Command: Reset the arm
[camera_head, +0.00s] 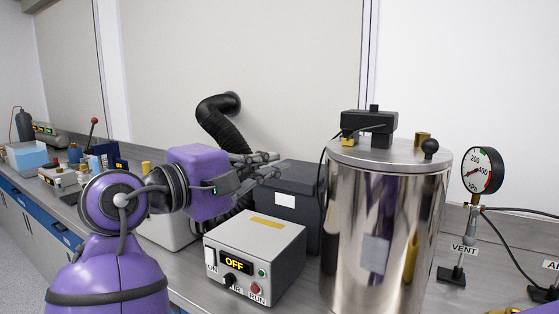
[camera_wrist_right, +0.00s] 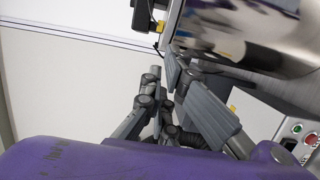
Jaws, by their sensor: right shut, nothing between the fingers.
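My right arm, purple with dark joints, reaches in from the lower left of the head view. Its gripper (camera_head: 272,164) is shut and empty, in the air above and behind the control box (camera_head: 254,251). It points to the right, toward the shiny steel chamber (camera_head: 385,240), and looks apart from it. In the right wrist view the dark grey fingers of the right gripper (camera_wrist_right: 163,75) have nothing between them, and the chamber (camera_wrist_right: 235,35) fills the upper right. My left gripper is not in view.
The control box reads OFF. A dark box (camera_head: 290,190) and a black hose (camera_head: 222,125) stand behind the gripper. A pressure gauge (camera_head: 482,171) on a stand is right of the chamber. Several small items lie along the bench at left.

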